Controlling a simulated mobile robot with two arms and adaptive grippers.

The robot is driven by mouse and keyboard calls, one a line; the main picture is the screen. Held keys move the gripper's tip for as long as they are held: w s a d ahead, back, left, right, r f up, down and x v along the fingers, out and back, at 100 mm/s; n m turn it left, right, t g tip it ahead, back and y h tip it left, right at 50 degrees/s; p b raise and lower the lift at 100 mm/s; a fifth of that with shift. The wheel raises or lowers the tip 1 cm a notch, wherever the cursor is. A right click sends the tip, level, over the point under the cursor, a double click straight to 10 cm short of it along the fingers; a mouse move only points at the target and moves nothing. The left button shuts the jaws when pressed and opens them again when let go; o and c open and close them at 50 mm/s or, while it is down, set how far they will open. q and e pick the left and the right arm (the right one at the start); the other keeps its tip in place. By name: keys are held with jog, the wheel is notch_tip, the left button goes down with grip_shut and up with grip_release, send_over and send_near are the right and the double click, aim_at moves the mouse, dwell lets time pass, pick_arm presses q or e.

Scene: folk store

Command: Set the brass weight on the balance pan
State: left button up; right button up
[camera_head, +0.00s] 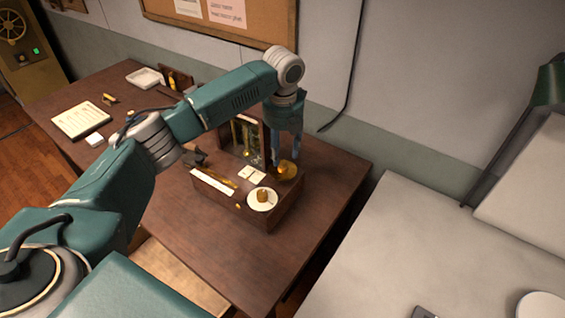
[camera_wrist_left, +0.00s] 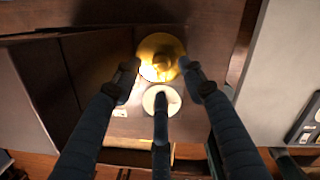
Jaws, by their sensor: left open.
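My left gripper (camera_head: 286,150) reaches down from above at the right end of a wooden balance box (camera_head: 240,206) on the desk. Its fingers are apart, with nothing visible held between them. A round brass piece, pan-like in shape (camera_head: 289,172), lies just below the fingertips. In the left wrist view this brass piece (camera_wrist_left: 172,47) shows between and beyond the two upper fingers. A small brass weight (camera_head: 263,196) stands on a round white dish (camera_head: 272,205) nearer the front. In the left wrist view the dish (camera_wrist_left: 150,98) is partly hidden behind the lower finger. Contact with the brass piece cannot be told.
A glass-and-brass upright case (camera_head: 245,138) stands behind the box. Papers (camera_head: 80,120) and a white tray (camera_head: 144,78) lie at the desk's left. The desk front (camera_head: 235,265) is clear. A pale counter (camera_head: 420,235) is at right.

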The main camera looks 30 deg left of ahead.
aim_at(283, 169)
pick_arm(q)
notch_tip(283, 169, up, 7)
jog(key=b, duration=0.1)
jog(key=shift+s+d, duration=0.2)
jog(key=shift+s, duration=0.15)
jog(key=shift+f, duration=0.1)
